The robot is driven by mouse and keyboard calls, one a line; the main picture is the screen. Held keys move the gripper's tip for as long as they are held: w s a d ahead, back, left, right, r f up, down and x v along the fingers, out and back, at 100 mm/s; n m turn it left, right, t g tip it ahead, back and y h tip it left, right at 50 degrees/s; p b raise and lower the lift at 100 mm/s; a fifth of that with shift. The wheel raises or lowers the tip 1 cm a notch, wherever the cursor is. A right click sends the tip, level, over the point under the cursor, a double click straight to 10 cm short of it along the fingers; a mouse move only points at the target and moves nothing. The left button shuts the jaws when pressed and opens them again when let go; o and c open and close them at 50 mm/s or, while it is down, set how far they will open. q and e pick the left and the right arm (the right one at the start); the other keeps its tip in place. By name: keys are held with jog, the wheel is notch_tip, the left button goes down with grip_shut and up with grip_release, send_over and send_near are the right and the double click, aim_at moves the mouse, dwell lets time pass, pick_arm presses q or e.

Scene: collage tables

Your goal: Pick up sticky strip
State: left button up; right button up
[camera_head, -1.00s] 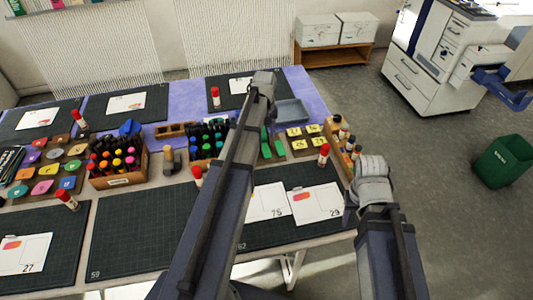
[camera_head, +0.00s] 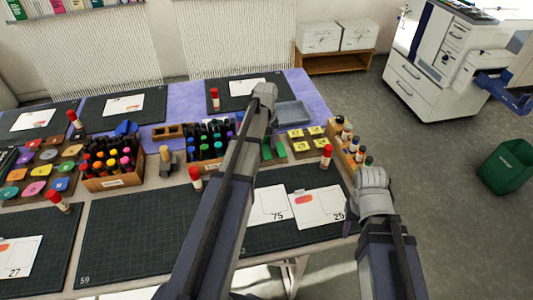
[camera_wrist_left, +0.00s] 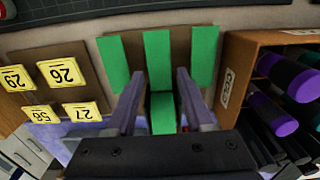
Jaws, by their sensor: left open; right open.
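Several green strips lie on a brown board. In the left wrist view, three run side by side: a left strip (camera_wrist_left: 114,63), a middle strip (camera_wrist_left: 158,55) and a right strip (camera_wrist_left: 204,55). A shorter green piece (camera_wrist_left: 162,113) shows below the middle one, between my fingers. My left gripper (camera_wrist_left: 157,82) is open, its fingers on either side of the middle of the group; I cannot tell if they touch. In the head view the left arm partly hides the green strips (camera_head: 279,148). My right gripper (camera_head: 352,208) is open and empty by the table's right edge.
A wooden box of dark bottles (camera_wrist_left: 275,85) stands close right of the strips in the wrist view. Yellow number tags (camera_wrist_left: 62,72) lie to the left. White cards (camera_head: 318,207), red-capped glue sticks (camera_head: 326,157) and a grey tray (camera_head: 293,112) are nearby.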

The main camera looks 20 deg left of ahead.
pick_arm(q)
jog(key=shift+f, duration=0.25)
pick_arm(e)
jog(key=shift+f, duration=0.3)
pick_arm(q)
jog(key=shift+c, duration=0.2)
jog(key=c, duration=0.5)
jog(key=shift+c, duration=0.2)
pick_arm(e)
jog(key=shift+r, duration=0.1)
